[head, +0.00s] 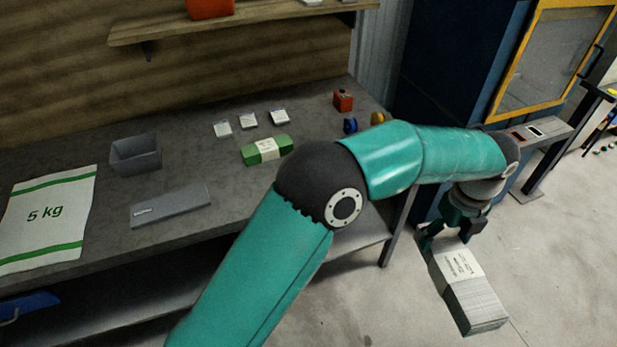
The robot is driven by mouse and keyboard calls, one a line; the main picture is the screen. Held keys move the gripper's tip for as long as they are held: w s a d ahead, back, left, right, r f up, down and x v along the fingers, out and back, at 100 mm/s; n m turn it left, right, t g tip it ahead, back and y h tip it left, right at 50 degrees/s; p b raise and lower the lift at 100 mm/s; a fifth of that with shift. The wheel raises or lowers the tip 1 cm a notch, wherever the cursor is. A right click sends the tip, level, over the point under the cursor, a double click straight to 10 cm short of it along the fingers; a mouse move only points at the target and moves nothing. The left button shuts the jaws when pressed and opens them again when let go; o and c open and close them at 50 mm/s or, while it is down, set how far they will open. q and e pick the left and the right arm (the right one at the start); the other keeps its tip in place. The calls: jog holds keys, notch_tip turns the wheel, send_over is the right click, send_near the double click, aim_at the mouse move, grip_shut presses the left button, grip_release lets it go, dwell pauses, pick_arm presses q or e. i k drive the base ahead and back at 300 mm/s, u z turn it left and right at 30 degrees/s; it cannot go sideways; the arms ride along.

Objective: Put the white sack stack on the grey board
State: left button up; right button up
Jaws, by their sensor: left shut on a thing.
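The white sack stack (477,303) is a long pale bundle of layered sheets with a printed label band. It hangs in the air over the floor at the lower right, past the bench's right end. My left gripper (450,240) is shut on the near-label end of the stack. The grey board (183,206) lies flat on the bench at the left, with a small label on it and nothing on top. My left arm crosses the middle of the view between the two. My right gripper is not in view.
The bench (100,225) holds a 5 kg sack (48,215), a grey bin (136,154), a green bundle (266,149), several small packets (249,120) and a red box (343,100). A blue machine (440,70) with a yellow-framed window stands behind my arm.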

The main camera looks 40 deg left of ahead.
aim_at(168, 203)
jog(key=z, duration=1.3)
jog(key=i, duration=0.15)
jog(key=u, duration=3.5)
jog(key=i, duration=0.95)
jog(key=z, duration=0.2)
